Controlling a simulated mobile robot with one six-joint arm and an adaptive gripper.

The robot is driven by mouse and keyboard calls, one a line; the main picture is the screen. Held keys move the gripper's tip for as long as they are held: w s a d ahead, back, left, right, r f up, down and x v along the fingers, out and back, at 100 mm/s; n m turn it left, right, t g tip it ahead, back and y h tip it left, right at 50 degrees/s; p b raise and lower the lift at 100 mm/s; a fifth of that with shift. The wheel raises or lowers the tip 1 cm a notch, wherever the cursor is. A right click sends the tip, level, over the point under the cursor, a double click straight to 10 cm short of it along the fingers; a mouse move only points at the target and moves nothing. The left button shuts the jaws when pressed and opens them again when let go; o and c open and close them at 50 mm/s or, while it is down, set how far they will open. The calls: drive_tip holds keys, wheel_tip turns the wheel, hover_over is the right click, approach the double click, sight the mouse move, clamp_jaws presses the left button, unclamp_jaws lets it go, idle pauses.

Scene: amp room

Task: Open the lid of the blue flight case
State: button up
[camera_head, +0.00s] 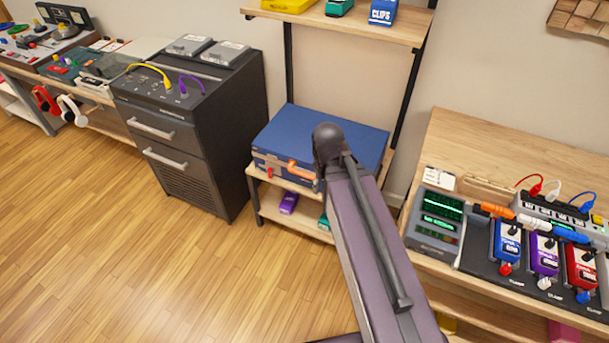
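The blue flight case (300,140) lies flat on a middle shelf of a wooden rack, between a dark cabinet and a pedal table. Its lid looks shut. An orange handle (301,171) and a small red latch (270,172) show on its front side. My arm rises from the bottom of the picture and covers the front right part of the case. My gripper itself cannot be made out; the arm's dark rounded end is all that shows there. Whether the arm touches the case cannot be told.
The dark cabinet (190,125) with two drawers stands close on the left. On the right, a wooden table (500,150) carries several pedals and a grey meter (437,220). An upper shelf (340,22) hangs above the case. The wooden floor at left is clear.

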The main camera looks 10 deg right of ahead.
drive_tip(key=w+f+n+h+b, duration=0.2)
drive_tip(key=w+f+h+b, duration=0.3)
drive_tip(key=f+b, duration=0.5)
drive_tip(key=n+t+h+b, duration=0.5)
drive_tip(key=t+h+b, duration=0.35)
drive_tip(key=b, duration=2.05)
approach(302, 174)
drive_tip(key=a, duration=0.3)
drive_tip(key=shift+s, duration=0.5)
drive_tip(key=b+x, duration=0.2)
drive_tip(key=x, duration=1.1)
drive_tip(key=shift+w+d+f+b, duration=0.1)
drive_tip(key=shift+d+f+b, duration=0.05)
drive_tip(key=shift+d+b, duration=0.25)
